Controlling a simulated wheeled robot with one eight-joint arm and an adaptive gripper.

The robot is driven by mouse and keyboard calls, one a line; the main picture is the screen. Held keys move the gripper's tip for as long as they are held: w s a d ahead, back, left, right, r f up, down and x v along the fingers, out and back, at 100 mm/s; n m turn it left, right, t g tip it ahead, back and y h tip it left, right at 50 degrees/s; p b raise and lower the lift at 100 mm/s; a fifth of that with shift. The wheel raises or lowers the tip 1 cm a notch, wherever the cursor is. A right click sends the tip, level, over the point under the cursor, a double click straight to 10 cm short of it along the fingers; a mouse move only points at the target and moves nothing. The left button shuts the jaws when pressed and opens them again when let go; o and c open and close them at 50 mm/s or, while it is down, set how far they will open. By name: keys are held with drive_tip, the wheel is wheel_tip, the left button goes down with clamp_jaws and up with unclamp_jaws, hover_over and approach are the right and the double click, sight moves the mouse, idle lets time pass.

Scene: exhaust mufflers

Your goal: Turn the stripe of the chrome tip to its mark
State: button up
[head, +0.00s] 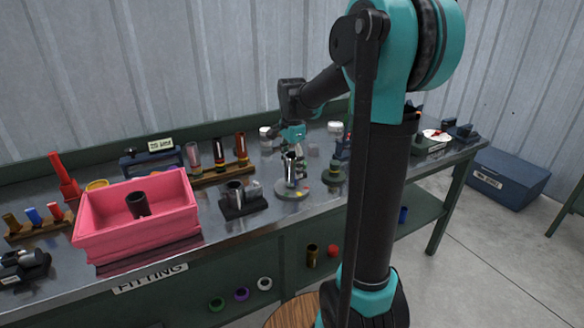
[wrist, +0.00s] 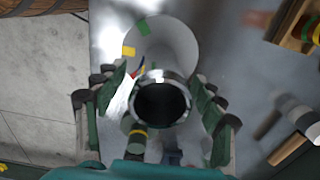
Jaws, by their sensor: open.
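The chrome tip (wrist: 160,77) is an upright open tube with a dark bore, in the middle of the wrist view. In the head view the chrome tip (head: 290,165) stands on a round grey base (head: 292,193) on the bench. The round base (wrist: 172,42) carries a yellow and a green mark at its upper edge in the wrist view. Small red and blue patches show beside the tube's upper left rim; I cannot tell which is its stripe. My gripper (head: 293,148) is above the tip; in the wrist view its open fingers (wrist: 158,98) are on either side of it.
A pink bin (head: 137,236) holding a dark tube stands at left on the bench. A dark holder (head: 243,205) is left of the base. A rack of tubes (head: 217,174) stands behind. More fittings stand close to the right of the base.

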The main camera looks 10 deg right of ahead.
drive_tip(key=shift+f, duration=0.35)
drive_tip(key=shift+c, duration=0.2)
drive_tip(key=c, duration=1.3)
drive_tip(key=n, duration=0.4)
drive_tip(key=shift+n, duration=3)
